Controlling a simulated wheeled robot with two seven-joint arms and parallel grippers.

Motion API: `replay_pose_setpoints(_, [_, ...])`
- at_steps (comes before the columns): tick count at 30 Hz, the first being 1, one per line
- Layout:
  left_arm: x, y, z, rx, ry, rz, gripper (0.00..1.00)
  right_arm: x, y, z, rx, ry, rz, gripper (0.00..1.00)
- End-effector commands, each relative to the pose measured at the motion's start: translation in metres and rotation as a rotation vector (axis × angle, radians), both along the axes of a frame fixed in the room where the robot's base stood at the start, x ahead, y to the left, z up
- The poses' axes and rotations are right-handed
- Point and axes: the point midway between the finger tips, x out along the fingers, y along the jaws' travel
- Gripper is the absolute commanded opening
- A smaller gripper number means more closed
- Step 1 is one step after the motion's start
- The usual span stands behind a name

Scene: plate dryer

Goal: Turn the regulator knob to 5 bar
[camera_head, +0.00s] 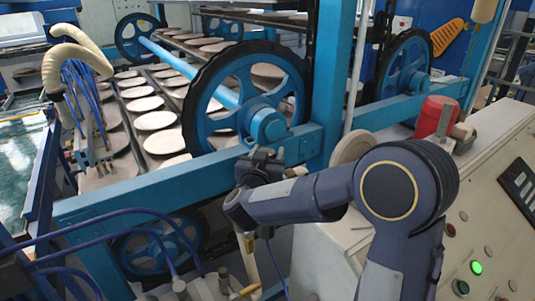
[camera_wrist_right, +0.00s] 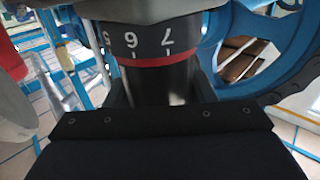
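The regulator knob (camera_wrist_right: 155,85) is a black cylinder in the middle of the right wrist view. A red ring runs around it, below a dark scale band (camera_wrist_right: 140,42) with white marks and digits that look like 5, 6 and 7. My right gripper (camera_wrist_right: 158,95) is right at the knob, with dark finger shapes on both sides of it. Dark on dark, I cannot tell whether the fingers press on it. In the head view my right gripper (camera_head: 262,165) is at the blue frame, and the knob is not distinct there. My left gripper is not in view.
A blue wheel (camera_head: 245,98) and the blue frame beam (camera_head: 150,190) stand close to my right gripper. Racks of pale round plates (camera_head: 155,120) lie behind. A red cylinder (camera_head: 433,117) and a beige control panel (camera_head: 480,200) are on the right.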

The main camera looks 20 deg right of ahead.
Motion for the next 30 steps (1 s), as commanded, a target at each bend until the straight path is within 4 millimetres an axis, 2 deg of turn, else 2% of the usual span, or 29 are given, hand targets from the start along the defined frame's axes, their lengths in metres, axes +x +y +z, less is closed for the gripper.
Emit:
replay_pose_setpoints(1, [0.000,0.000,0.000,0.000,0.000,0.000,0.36,0.000,0.000,0.000,0.000,0.000,0.000,0.56])
replay_pose_setpoints(4, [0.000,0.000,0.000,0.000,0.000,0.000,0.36,0.000,0.000,0.000,0.000,0.000,0.000,0.69])
replay_pose_setpoints(14, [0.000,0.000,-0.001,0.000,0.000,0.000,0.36,-0.002,0.002,0.000,0.000,0.000,0.001,0.70])
replay_pose_setpoints(17, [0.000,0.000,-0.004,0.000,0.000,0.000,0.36,-0.010,0.009,-0.001,0.002,-0.002,0.002,0.70])
replay_pose_setpoints(24, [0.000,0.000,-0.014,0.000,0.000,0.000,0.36,-0.044,0.034,-0.002,0.001,-0.001,0.004,0.70])
replay_pose_setpoints(30, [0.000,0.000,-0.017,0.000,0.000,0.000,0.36,-0.060,0.046,-0.001,0.000,0.000,0.002,0.70])
